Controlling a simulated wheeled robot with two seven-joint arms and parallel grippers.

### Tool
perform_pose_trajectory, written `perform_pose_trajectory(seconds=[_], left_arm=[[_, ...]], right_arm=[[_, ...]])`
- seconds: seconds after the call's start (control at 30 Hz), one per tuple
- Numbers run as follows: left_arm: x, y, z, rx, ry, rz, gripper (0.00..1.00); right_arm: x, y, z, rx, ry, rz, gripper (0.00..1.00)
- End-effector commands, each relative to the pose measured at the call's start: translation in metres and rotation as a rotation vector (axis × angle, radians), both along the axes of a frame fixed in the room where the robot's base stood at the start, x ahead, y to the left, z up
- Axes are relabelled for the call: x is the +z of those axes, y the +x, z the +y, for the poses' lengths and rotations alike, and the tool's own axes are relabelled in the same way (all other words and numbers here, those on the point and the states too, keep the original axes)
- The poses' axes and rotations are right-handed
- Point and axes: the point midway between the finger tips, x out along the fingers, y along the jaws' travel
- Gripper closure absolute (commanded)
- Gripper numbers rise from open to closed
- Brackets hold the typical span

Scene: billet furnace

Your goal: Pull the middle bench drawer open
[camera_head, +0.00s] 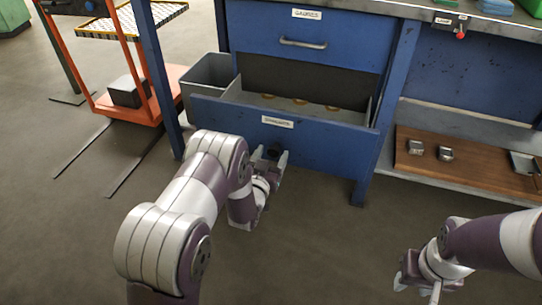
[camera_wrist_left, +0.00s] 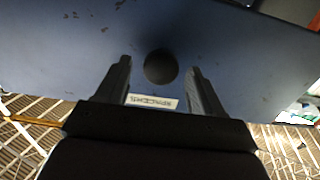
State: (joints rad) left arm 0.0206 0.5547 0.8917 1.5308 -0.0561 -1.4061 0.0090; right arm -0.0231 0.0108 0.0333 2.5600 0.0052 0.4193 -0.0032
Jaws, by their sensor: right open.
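The blue bench has an upper drawer (camera_head: 290,40) that is shut, with a bar handle (camera_head: 303,43). The drawer below it (camera_head: 330,144) is pulled out and shows several ring-shaped parts inside. A white label (camera_head: 277,122) is on its front, and a dark round knob (camera_head: 273,151) sits below the label. My left gripper (camera_head: 269,158) is at this knob. In the left wrist view its fingers (camera_wrist_left: 161,72) are apart, one on each side of the knob (camera_wrist_left: 160,67), with gaps visible. My right gripper (camera_head: 424,280) is open and empty, low at the right.
A grey bin (camera_head: 207,78) stands left of the open drawer. An orange trolley (camera_head: 150,100) with a dark box (camera_head: 130,91) is at the far left. A wooden board (camera_head: 475,160) with metal parts lies on the low shelf at right. The floor between my arms is clear.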

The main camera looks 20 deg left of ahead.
Motion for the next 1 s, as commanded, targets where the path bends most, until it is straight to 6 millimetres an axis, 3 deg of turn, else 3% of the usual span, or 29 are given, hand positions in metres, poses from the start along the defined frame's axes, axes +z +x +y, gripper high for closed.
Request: perform_pose_trajectory(seconds=[0.33,0.7,0.83,1.0], left_arm=[[0.002,-0.008,0.0,0.0,0.0,0.002,0.34],[0.003,-0.101,0.004,0.002,0.0,0.005,0.34],[0.002,-0.12,0.004,0.0,-0.001,0.002,0.34],[0.0,-0.128,0.004,0.0,0.0,0.0,0.34]], right_arm=[[0.006,0.0,0.0,0.0,0.0,0.0,0.57],[0.042,0.0,0.0,0.0,0.0,0.0,0.57],[0.046,0.0,0.0,0.0,0.0,0.0,0.57],[0.046,0.0,0.0,0.0,0.0,0.0,0.57]])
